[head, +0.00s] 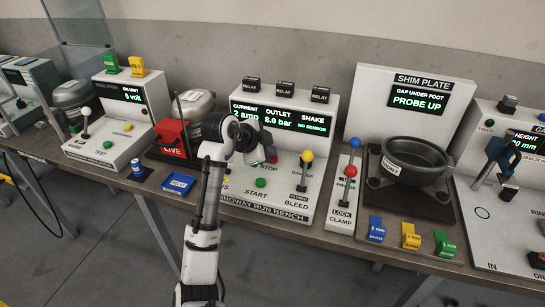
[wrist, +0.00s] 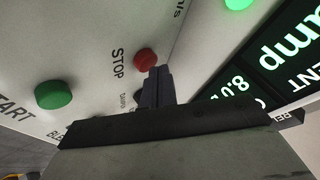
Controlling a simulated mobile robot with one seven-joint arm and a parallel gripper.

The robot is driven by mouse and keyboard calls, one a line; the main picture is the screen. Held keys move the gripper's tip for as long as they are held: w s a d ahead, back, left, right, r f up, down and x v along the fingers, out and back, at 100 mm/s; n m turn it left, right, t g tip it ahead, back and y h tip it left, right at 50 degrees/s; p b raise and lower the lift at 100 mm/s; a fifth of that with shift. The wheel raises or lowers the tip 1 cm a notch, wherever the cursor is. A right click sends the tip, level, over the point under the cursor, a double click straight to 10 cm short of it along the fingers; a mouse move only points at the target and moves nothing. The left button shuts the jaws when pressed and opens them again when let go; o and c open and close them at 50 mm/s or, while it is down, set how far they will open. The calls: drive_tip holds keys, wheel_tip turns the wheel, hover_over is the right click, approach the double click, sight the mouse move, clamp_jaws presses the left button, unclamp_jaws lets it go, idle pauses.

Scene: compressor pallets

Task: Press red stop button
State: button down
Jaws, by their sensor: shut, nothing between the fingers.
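The red stop button (wrist: 145,59) is a round red cap on the sloped white face of the run bench (head: 292,203), with the word STOP beside it in the wrist view. My gripper (wrist: 157,74) is shut and empty. In the wrist view its dark fingertips are right by the lower right edge of the red button. I cannot tell whether they touch it. In the head view my gripper (head: 262,157) is over the STOP label and largely hides the button.
A green START button (head: 261,183) is just below; it also shows in the wrist view (wrist: 53,95). A yellow-knobbed lever (head: 306,157) stands to the right. The bench's display (head: 281,116) is behind my gripper. A red LIVE box (head: 172,137) is to the left.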

drive_tip(key=shift+f+b, duration=0.3)
drive_tip(key=shift+f, duration=0.2)
drive_tip(key=shift+r, duration=0.2)
idle(0.5)
drive_tip(key=shift+r+p, duration=0.65)
drive_tip(key=shift+r, duration=0.15)
wheel_tip(320, 180, up, 5)
drive_tip(key=p, duration=0.3)
drive_tip(key=shift+p, duration=0.3)
idle(0.3)
